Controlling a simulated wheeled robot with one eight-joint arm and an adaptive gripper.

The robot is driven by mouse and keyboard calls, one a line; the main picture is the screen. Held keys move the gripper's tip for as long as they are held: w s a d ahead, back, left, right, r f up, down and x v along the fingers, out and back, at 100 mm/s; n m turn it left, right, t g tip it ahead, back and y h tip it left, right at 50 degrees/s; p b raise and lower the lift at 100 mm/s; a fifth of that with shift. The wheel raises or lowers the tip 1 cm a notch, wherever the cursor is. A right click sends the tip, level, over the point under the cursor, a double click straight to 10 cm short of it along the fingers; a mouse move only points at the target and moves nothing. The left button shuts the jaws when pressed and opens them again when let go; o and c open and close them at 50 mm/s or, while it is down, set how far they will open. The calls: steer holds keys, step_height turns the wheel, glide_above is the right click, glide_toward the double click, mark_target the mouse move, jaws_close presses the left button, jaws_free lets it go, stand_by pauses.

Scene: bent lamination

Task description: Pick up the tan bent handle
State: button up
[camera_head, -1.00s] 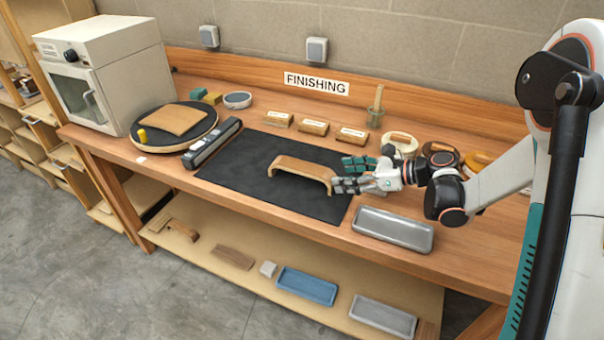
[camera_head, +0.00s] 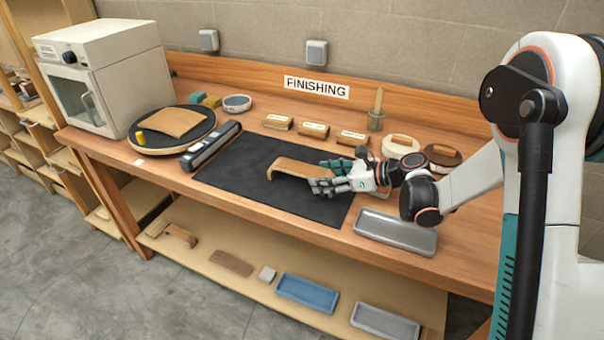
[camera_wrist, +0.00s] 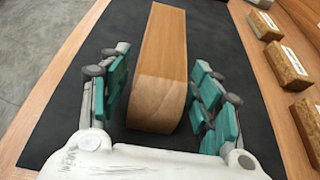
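The tan bent handle (camera_head: 295,167) stands on the black mat (camera_head: 230,175) on the workbench, its near-left leg bent down to the mat. My gripper (camera_head: 330,174) is at its right end in the head view. In the wrist view the handle (camera_wrist: 160,75) lies between the two teal-padded fingers of my gripper (camera_wrist: 160,105). The fingers are open, with dark gaps of mat showing on both sides of the handle, so neither finger appears to touch it. The right end of the handle is partly hidden by the fingers in the head view.
A grey tray (camera_head: 395,232) sits right of the mat, close below my arm. Small labelled wooden blocks (camera_head: 314,130) line the back. A long black device (camera_head: 211,146) borders the mat's left side, beside a round turntable (camera_head: 172,142). The mat's left part is clear.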

steer(key=c, duration=0.6)
steer(key=shift+r, duration=0.1)
